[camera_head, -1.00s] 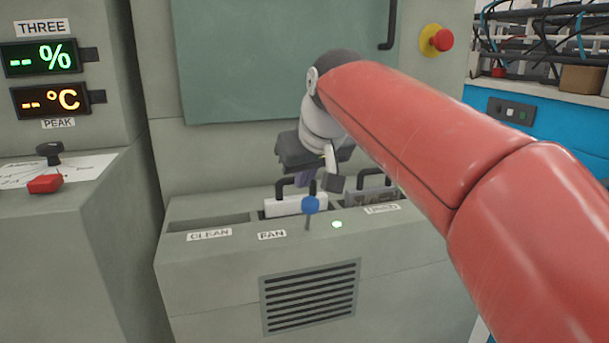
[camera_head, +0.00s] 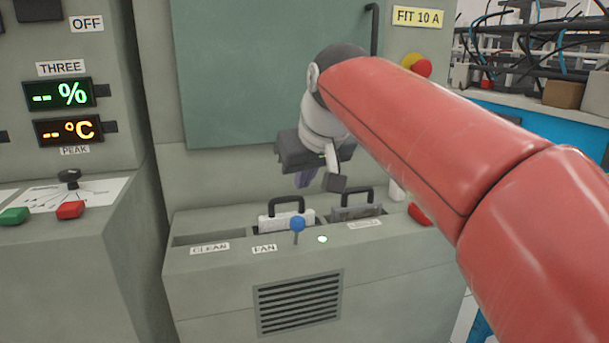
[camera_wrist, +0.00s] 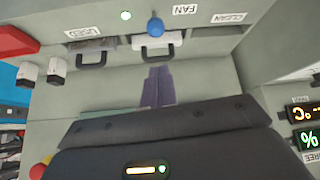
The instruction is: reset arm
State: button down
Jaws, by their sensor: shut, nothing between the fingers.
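My gripper (camera_head: 306,178) hangs in front of the grey cabinet, above the slotted ledge. Its purple fingers are together and nothing is between them; they also show in the wrist view (camera_wrist: 158,86). My red arm reaches in from the right and hides part of the cabinet. Below the gripper, a white block with a black handle (camera_head: 286,218) sits in the slot behind the FAN label. A grey block with a black handle (camera_head: 356,209) sits to its right. Both are apart from the gripper.
A blue-knobbed lever (camera_head: 297,224) stands up from the ledge near the FAN label. A green light (camera_head: 322,239) is beside it. The slot behind the CLEAN label (camera_head: 209,248) looks empty. A side console (camera_head: 60,205) with red and green switches stands at the left. Cable racks are at the right.

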jog(key=s+d+f+m+h, duration=0.1)
jog(key=s+d+f+m, duration=0.1)
jog(key=s+d+f, duration=0.5)
jog(key=s+d+f+m+g+h, duration=0.1)
jog(key=s+d+f+m, duration=0.2)
jog(key=s+d+f, duration=0.5)
jog(key=s+f, duration=0.7)
jog(key=shift+d+h, duration=0.15)
jog(key=shift+h, duration=0.15)
jog(key=shift+f, duration=0.1)
